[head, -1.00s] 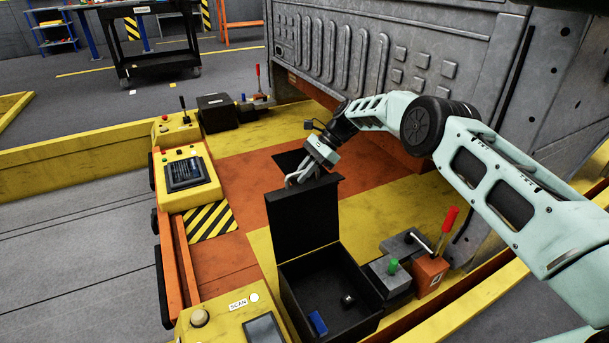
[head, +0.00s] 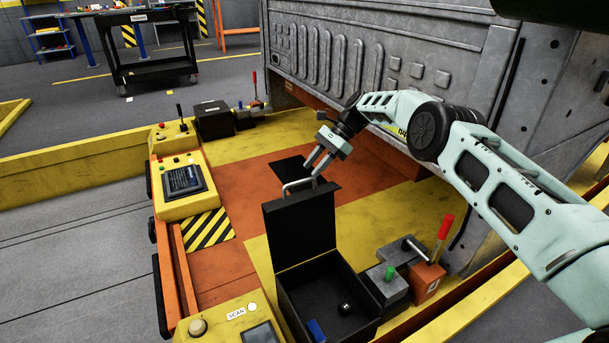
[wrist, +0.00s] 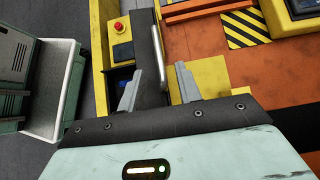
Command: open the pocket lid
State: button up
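The black pocket (head: 331,270) stands on the yellow and orange deck, low in the head view. Its black lid (head: 300,228) stands up, roughly upright, at the far side, and the pocket's inside shows. A pale bar handle (head: 299,185) sits at the lid's top edge. In the wrist view the handle (wrist: 160,58) runs beside the dark lid (wrist: 148,62), seen edge-on. My gripper (head: 313,168) is just above and behind the handle. Its fingers are apart in the wrist view (wrist: 158,85), with nothing clamped between them. Contact with the handle cannot be told.
Inside the pocket lie a blue block (head: 316,330) and a small black item (head: 345,308). A red-handled lever (head: 444,228) and a green-knobbed block (head: 390,274) stand to the right. A yellow control panel (head: 183,184) is at left. A grey metal wall (head: 390,60) rises behind my arm.

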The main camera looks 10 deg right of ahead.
jog(key=shift+v, duration=2.55)
jog(key=s+a+r+n+h, duration=0.2)
jog(key=s+a+r+n, duration=0.45)
jog(key=a+r, duration=0.35)
jog(key=s+a+r+n+h, duration=0.1)
jog(key=s+a+r+n, duration=0.15)
jog(key=s, duration=0.45)
jog(key=s+a+r+n+h, duration=0.1)
jog(key=s+a+n, duration=0.15)
jog(key=s, duration=0.35)
jog(key=s+r+n+t+h, duration=0.15)
jog(key=s+n, duration=0.35)
jog(key=s, duration=1.1)
jog(key=s+d+f+n+t+h, duration=0.1)
jog(key=s+d+f+n, duration=0.15)
jog(key=s+d, duration=0.4)
jog(key=s+d+f+n+h, duration=0.1)
jog(key=s+d+n+h, duration=0.15)
jog(key=s, duration=0.65)
notch_tip(320, 180, up, 33)
jog(key=d+y+p, duration=0.1)
jog(key=p, duration=3.2)
